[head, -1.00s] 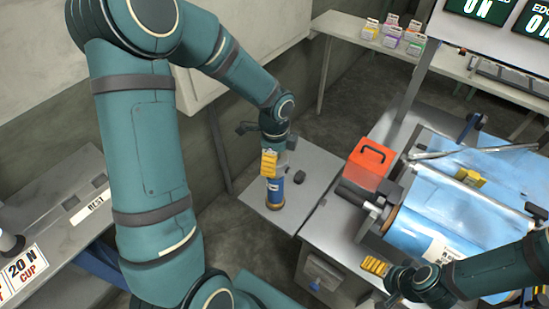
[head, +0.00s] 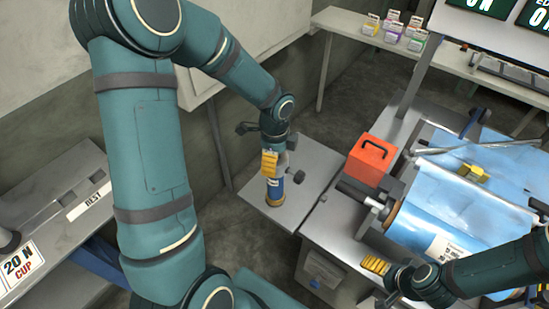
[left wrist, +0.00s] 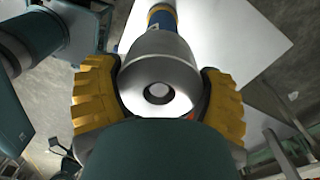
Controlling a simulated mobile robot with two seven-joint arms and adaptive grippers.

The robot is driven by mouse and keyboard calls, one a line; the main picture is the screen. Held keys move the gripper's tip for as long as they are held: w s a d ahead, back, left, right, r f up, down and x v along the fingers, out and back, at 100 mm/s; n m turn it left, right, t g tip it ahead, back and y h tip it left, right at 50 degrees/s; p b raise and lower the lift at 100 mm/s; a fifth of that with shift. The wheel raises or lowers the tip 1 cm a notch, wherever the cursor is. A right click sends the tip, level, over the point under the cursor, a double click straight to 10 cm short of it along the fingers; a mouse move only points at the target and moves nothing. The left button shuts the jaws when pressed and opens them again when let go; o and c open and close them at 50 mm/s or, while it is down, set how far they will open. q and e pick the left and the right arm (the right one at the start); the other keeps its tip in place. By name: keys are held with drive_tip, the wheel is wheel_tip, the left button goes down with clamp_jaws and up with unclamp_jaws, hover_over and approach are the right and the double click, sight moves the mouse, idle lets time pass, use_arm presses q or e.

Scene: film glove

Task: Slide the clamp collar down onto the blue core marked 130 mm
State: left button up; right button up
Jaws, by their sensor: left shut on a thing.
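The blue core (head: 274,189) stands upright on a small grey table, with a gold-brown ring at its foot; I cannot read its marking. My left gripper (head: 270,164) is above it, pointing down, with yellow fingers. In the left wrist view, the left gripper (left wrist: 157,100) is shut on a silver metal collar (left wrist: 158,62), one finger on each side. The blue core (left wrist: 162,17) shows just beyond the collar. I cannot tell how far the collar sits over the core. My right gripper (head: 375,265) is at the lower right, its opening unclear.
A dark knob (head: 298,177) shows right of the core. The grey table (head: 252,195) has free room around it. An orange box (head: 371,158) and a machine with blue film (head: 425,222) stand to the right. A shelf with several small boxes (head: 392,30) is behind.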

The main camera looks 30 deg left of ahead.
use_arm(q)
drive_tip(key=shift+f, duration=0.4)
drive_tip(key=o, duration=1.2)
wheel_tip(320, 180, up, 12)
drive_tip(key=shift+w, duration=0.15)
